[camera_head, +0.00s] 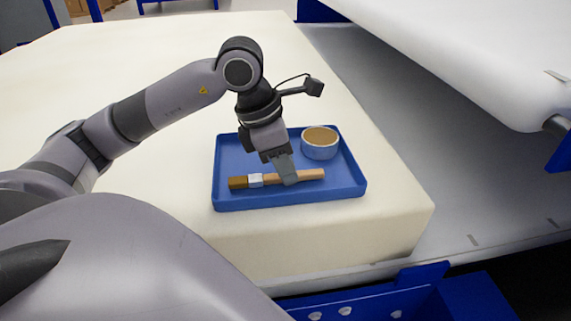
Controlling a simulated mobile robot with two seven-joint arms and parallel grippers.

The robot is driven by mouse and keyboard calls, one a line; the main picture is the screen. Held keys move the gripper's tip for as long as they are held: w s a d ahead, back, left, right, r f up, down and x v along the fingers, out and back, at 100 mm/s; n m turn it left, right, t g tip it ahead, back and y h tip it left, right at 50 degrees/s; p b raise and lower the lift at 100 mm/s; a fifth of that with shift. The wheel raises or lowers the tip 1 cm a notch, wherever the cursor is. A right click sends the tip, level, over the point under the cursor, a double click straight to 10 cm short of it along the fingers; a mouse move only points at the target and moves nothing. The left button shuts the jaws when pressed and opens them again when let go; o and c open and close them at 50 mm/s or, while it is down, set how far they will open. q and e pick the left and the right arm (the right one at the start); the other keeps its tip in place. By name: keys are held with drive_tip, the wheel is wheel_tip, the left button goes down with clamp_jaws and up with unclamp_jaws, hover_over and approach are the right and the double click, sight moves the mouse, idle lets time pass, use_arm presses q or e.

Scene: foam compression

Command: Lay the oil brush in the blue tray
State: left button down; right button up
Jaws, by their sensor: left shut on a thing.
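The oil brush (308,174) has a wooden handle, a silver band and brown bristles. It lies across the front part of the blue tray (288,202), bristles to the left. My left gripper (289,181) comes down from above over the tray and is shut on the brush's handle. The brush looks level and at the tray floor; whether it touches the floor is hard to tell. The fingers hide a middle piece of the handle. My right gripper does not show.
A round bowl (320,151) with brown contents stands in the tray's back right corner. The tray sits on a large cream foam block (130,70), near its right front edge. A white roll (470,50) is above a grey surface at the right.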

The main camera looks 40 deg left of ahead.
sight(273, 176)
use_arm(q)
drive_tip(key=shift+f, duration=0.3)
drive_tip(key=c, duration=1)
unclamp_jaws()
drive_tip(key=v, duration=0.7)
drive_tip(key=shift+r, duration=0.1)
